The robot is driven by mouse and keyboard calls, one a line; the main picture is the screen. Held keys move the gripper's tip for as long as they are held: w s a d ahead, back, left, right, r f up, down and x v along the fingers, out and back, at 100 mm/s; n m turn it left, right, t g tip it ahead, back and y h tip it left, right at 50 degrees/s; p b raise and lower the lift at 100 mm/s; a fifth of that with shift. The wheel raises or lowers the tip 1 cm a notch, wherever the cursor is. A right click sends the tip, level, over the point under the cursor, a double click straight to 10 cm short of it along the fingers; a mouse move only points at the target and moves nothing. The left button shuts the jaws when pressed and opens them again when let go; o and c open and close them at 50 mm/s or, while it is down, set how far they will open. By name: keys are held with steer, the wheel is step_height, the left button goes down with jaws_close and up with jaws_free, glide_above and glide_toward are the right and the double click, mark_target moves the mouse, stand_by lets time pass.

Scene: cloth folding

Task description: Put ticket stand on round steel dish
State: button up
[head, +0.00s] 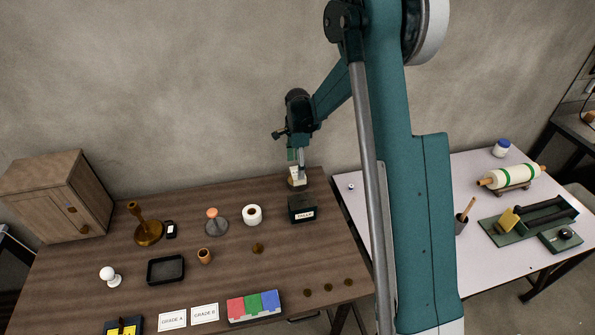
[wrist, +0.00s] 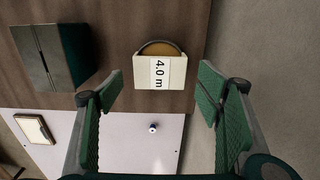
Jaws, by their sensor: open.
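A cream block-like stand (wrist: 141,78) with a white ticket reading "4.0 m" lies between my open fingers in the wrist view, a little beyond the fingertips. It seems to be the ticket stand. A brown disc with a grey rim (wrist: 160,46) shows behind it; I cannot tell how they join. In the head view the stand (head: 297,182) is at the table's back right, under my gripper (head: 299,163). My gripper (wrist: 165,88) is open and empty. A grey round dish (head: 216,229) with an orange-topped piece is possibly the steel dish; I cannot be sure.
A dark box (head: 302,211) with a label stands in front of the stand. A pale side table (head: 482,260) is at the right.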

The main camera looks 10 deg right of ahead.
step_height(320, 180, up, 8)
stand_by(0.4)
steer(key=shift+f, duration=0.1)
stand_by(0.5)
steer(key=s+r+n+t, duration=0.3)
steer(key=s+r+n, duration=0.6)
steer(key=s+r, duration=1.15)
steer(key=s+n+t, duration=0.4)
steer(key=s+n, duration=0.5)
steer(key=s, duration=1.4)
steer(key=shift+s+a+f, duration=0.2)
steer(key=shift+s+f, duration=0.15)
steer(key=shift+f, duration=0.05)
